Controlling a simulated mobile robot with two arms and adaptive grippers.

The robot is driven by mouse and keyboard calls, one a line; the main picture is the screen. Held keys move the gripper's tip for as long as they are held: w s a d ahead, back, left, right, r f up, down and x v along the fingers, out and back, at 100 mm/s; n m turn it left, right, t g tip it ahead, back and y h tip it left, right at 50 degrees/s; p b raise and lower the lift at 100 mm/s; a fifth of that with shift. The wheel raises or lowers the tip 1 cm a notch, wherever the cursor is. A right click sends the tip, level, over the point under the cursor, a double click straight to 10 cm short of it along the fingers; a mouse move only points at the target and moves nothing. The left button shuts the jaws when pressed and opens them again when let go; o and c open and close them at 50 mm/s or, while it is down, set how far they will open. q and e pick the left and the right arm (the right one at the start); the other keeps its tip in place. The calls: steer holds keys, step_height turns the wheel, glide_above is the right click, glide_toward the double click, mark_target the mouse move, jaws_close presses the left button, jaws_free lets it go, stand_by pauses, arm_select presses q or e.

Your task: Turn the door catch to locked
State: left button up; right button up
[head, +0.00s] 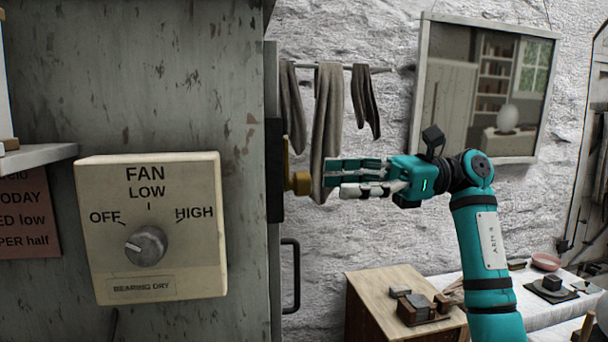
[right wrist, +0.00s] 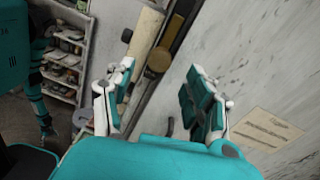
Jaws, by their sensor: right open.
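The door catch is a brass knob (head: 298,182) on a black plate (head: 274,170) at the right edge of the grey door or cabinet front. My right gripper (head: 334,180) is open, just right of the knob, its fingers pointing left towards it. In the right wrist view the round brass knob (right wrist: 158,61) shows beyond and between the spread fingers (right wrist: 161,82), and nothing is held. I cannot tell which way the catch is turned. A teal limb of mine (right wrist: 43,110) shows at the left of that view, too small to read its jaws.
A fan switch box (head: 150,225) with a round dial is fixed left of the catch. A black handle (head: 291,275) sits below it. Grey cloths (head: 328,120) hang from a rail behind my gripper. A wooden cabinet top (head: 390,290) with small blocks stands below; a mirror (head: 485,90) hangs behind.

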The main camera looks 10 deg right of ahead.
mark_target(305, 184)
steer(key=a+p, duration=0.1)
steer(key=a, duration=0.5)
steer(key=shift+s+a, duration=0.15)
steer(key=shift+a, duration=0.05)
jaws_close()
